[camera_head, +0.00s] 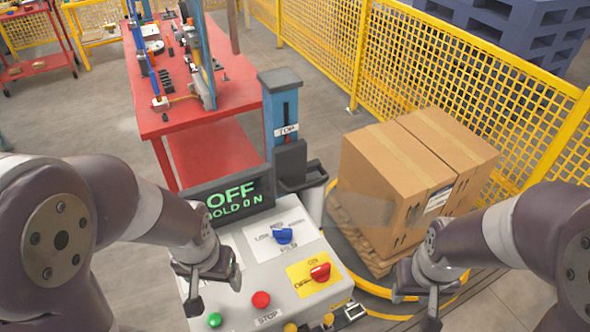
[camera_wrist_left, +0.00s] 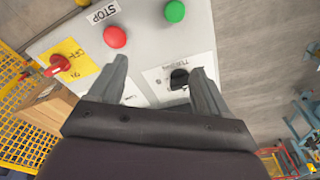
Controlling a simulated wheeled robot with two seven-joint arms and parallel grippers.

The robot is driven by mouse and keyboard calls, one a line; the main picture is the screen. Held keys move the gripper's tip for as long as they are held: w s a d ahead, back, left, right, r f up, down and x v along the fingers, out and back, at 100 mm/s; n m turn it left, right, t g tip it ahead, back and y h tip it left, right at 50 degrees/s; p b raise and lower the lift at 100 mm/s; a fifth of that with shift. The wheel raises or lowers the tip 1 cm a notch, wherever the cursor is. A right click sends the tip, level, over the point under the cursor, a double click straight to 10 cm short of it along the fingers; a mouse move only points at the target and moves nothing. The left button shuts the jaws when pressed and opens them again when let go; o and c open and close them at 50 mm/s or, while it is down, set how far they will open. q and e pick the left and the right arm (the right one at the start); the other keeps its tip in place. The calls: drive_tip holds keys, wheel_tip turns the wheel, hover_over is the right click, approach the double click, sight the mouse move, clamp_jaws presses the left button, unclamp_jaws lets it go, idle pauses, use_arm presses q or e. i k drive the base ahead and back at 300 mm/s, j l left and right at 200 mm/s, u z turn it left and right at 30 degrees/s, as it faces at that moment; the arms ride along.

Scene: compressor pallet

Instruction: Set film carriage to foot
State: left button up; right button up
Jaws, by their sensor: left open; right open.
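A blue mast (camera_head: 281,108) with a "TOP" label stands behind the control panel (camera_head: 262,262). A dark grey block (camera_head: 290,162), apparently the film carriage, sits on it below the label; its lower part is partly hidden by the display. The panel carries a blue knob (camera_head: 283,236), a red switch (camera_head: 320,272) on a yellow plate, a red button (camera_head: 261,299) and a green button (camera_head: 215,320). My left gripper (camera_head: 205,290) is open above the panel's left side. In the left wrist view a black knob (camera_wrist_left: 180,78) shows near its right finger. My right gripper (camera_head: 420,300) is open and empty, right of the panel.
A display (camera_head: 235,197) reads "OFF" and "HOLD ON". Stacked cardboard boxes (camera_head: 400,180) stand on a pallet on the round turntable (camera_head: 375,285). Yellow mesh fencing (camera_head: 430,60) runs behind. A red table (camera_head: 200,105) with tools stands at the back left.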

sight(293, 172)
drive_tip(key=i+l, duration=0.15)
drive_tip(key=l, duration=0.25)
drive_tip(key=i+l, duration=0.1)
drive_tip(key=l, duration=0.3)
drive_tip(key=i+l, duration=0.15)
drive_tip(key=l, duration=0.25)
drive_tip(key=i+l, duration=0.15)
drive_tip(key=l, duration=0.3)
